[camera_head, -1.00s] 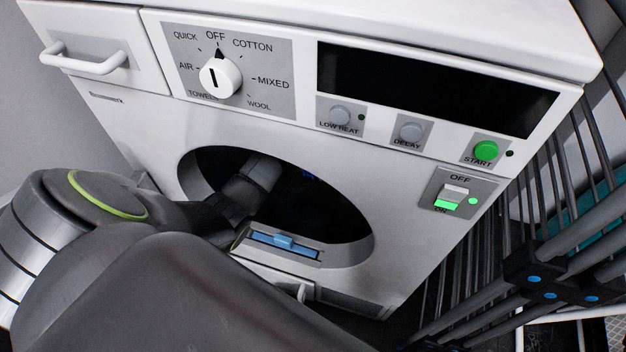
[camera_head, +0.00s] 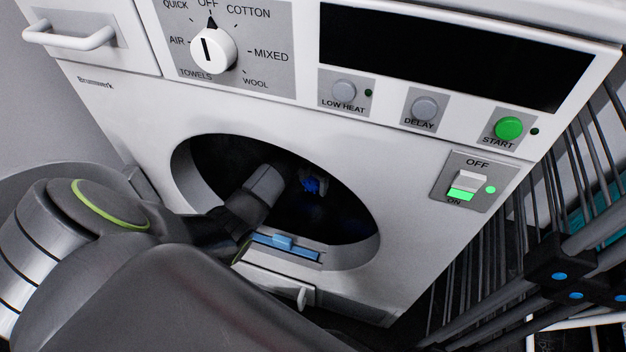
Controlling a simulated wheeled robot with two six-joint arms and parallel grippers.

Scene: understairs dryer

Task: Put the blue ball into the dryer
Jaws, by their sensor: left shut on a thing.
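The white dryer (camera_head: 130,110) fills the view, with its round opening (camera_head: 345,225) uncovered and dark inside. My left arm comes in from the left and its wrist reaches through the opening. My left gripper (camera_head: 308,182) is inside the drum, small and mostly in shadow. It is shut on the blue ball (camera_head: 313,186), which shows only as a small blue patch in the dark. The ball's outline and its height above the drum floor cannot be made out. My right gripper is not in view.
A blue latch piece (camera_head: 284,243) sits at the lower edge of the opening, close to my wrist. A white part with a handle (camera_head: 300,297) juts out below it. A dark rack with bars (camera_head: 560,255) stands close on the right. The power switch (camera_head: 467,182) glows green.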

